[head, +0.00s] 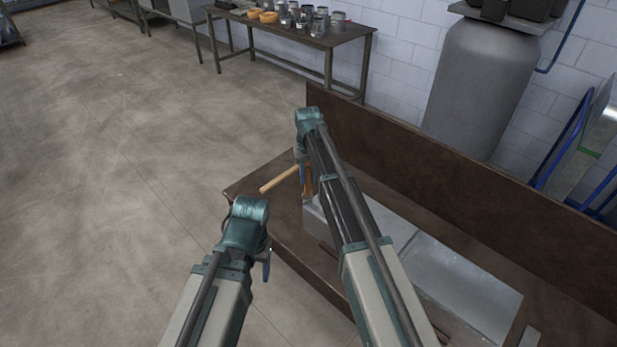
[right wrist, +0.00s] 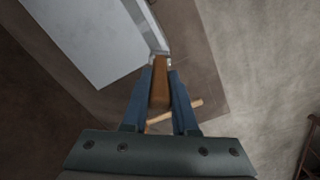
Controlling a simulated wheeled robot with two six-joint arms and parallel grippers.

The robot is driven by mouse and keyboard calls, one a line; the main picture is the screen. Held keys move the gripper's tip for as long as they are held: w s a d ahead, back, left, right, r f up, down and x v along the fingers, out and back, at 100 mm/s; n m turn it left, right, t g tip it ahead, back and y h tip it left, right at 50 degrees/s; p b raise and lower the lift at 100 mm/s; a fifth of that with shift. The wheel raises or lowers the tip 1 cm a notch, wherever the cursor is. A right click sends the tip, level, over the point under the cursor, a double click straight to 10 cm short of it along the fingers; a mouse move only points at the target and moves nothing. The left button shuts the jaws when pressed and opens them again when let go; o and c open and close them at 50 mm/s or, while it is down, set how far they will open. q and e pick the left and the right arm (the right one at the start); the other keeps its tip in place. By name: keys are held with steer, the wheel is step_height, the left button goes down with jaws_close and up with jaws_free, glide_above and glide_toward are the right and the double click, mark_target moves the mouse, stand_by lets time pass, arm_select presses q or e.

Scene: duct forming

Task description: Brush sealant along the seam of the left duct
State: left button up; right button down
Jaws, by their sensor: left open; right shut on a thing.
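Two grey sheet-metal ducts lie on the brown workbench. The left duct (head: 388,222) is partly hidden behind my right arm, and the right duct (head: 465,287) lies beside it. A duct's pale face (right wrist: 85,38) fills the upper left of the right wrist view. My right gripper (head: 304,176) is shut on the brown handle of a brush (right wrist: 160,84), pointing down by the left duct's end. The brush's far end is at the duct's corner; I cannot tell whether it touches. No sealant can be made out. My left gripper (head: 266,268) is open and empty, left of the bench.
A light wooden handle (head: 279,178) lies at the bench's left end, close to my right gripper; it also shows in the right wrist view (right wrist: 178,116). A tall brown backboard (head: 450,175) edges the workbench (head: 262,208). Floor to the left is clear.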

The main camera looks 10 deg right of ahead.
mark_target(308, 169)
steer(key=shift+r+p, duration=2.45)
steer(key=shift+r, duration=0.3)
step_height(308, 169, up, 3)
steer(key=p, duration=0.3)
steer(key=shift+r, duration=0.1)
